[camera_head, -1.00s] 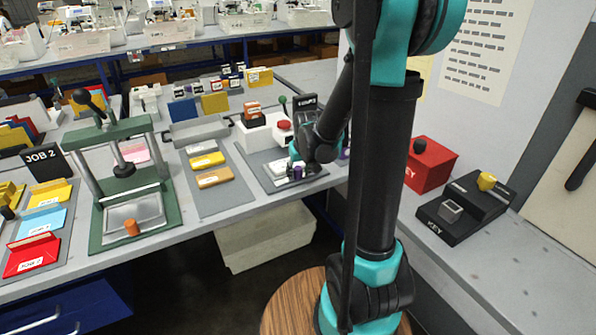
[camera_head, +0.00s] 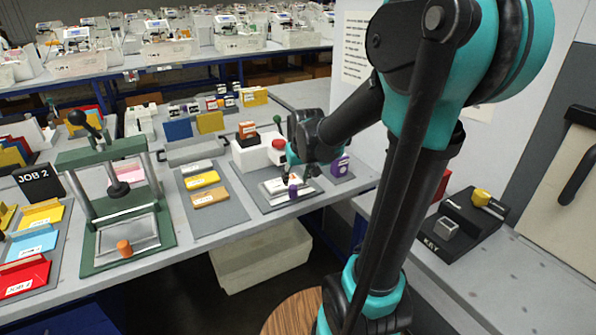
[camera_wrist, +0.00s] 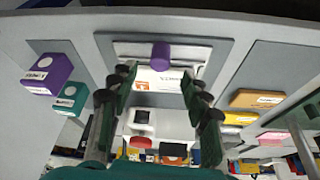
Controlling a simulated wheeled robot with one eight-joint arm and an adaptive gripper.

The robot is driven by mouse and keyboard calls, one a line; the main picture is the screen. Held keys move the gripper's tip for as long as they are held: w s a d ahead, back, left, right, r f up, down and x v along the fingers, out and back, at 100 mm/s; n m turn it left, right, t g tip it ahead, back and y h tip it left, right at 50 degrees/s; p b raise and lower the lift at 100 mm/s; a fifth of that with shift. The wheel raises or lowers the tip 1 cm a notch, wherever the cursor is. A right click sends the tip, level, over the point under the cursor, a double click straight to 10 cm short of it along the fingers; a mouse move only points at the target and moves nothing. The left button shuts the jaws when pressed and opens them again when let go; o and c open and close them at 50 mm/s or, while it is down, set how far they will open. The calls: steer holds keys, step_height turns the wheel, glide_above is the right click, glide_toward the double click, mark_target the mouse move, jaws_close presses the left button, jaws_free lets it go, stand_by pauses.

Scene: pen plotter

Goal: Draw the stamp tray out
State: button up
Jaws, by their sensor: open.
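The stamp tray (camera_wrist: 190,54) is a pale metal plate on a grey base (camera_wrist: 105,45); it also shows in the head view on the bench near the front edge. A purple knob (camera_wrist: 160,55) stands at its table-edge side and shows in the head view (camera_head: 293,190). A white card with an orange mark (camera_wrist: 170,80) lies next to the knob. My gripper (camera_wrist: 158,78) is open, its fingers on either side of the card. The knob sits just past the fingertips, between their lines; I see no contact. In the head view my gripper (camera_head: 304,168) hides part of the tray.
A white box with a red button (camera_head: 277,145) stands behind the tray. A purple box (camera_head: 341,167) and a teal box (camera_wrist: 70,98) are beside it. A mat with yellow and orange blocks (camera_head: 230,212) and a green press (camera_head: 170,220) are to the left.

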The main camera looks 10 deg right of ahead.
steer(key=shift+v, duration=2.05)
steer(key=shift+s, duration=0.1)
steer(key=s+d+f, duration=0.1)
steer(key=s+f, duration=0.4)
steer(key=s, duration=0.3)
steer(key=s+d+f+m, duration=0.1)
steer(key=s+d+f, duration=0.1)
steer(key=s+f, duration=0.4)
steer(key=s, duration=0.2)
steer(key=shift+s+d+f+h, duration=0.2)
steer(key=shift+s+f+h, duration=0.1)
steer(key=shift+s+f, duration=0.1)
